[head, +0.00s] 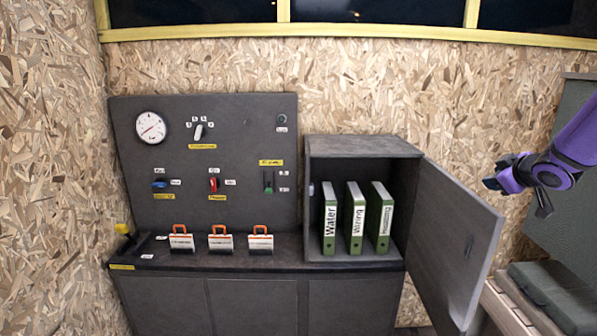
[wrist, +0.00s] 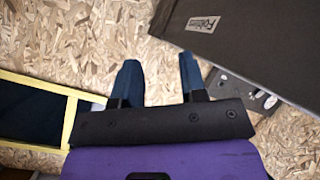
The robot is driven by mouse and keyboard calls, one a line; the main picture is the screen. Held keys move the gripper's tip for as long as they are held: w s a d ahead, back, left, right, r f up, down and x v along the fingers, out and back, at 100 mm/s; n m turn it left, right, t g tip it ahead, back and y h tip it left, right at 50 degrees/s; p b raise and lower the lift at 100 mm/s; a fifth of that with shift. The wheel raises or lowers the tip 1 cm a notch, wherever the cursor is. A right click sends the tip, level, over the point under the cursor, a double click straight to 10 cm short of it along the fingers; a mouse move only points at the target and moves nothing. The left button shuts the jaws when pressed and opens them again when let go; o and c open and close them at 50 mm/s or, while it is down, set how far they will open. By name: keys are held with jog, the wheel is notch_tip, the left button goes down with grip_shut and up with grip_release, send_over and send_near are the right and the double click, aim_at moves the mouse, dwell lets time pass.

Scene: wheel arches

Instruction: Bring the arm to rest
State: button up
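My gripper (head: 517,193) is at the right of the head view, at the end of my purple arm. It is in the air, to the right of the open cabinet door and apart from it. In the wrist view its two dark blue fingers (wrist: 159,84) stand apart with bare chipboard wall between them. Nothing is held between them.
A grey cabinet (head: 362,147) holds green binders (head: 355,215); its door (head: 456,240) stands open toward the right. A control panel (head: 240,140) with a gauge and switches is at left. Orange-handled items (head: 220,243) stand on the counter. A cushioned bench (head: 555,295) is lower right.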

jog(key=s+a+r+m+g+h, duration=0.1)
jog(key=s+a+r+m+h, duration=0.25)
jog(key=s+r, duration=0.25)
jog(key=s+a+m+g+y, duration=0.1)
jog(key=s+a, duration=0.4)
jog(key=s, duration=0.5)
jog(key=s+a+m+g+y, duration=0.1)
jog(key=s+a+g, duration=0.2)
jog(key=s, duration=0.7)
jog(key=s+a+m+g+y, duration=0.1)
jog(key=s+a+m+g, duration=0.1)
jog(key=s+a, duration=0.6)
jog(key=shift+s+r+y, duration=0.3)
jog(key=shift+s+y, duration=0.05)
jog(key=shift+s, duration=0.7)
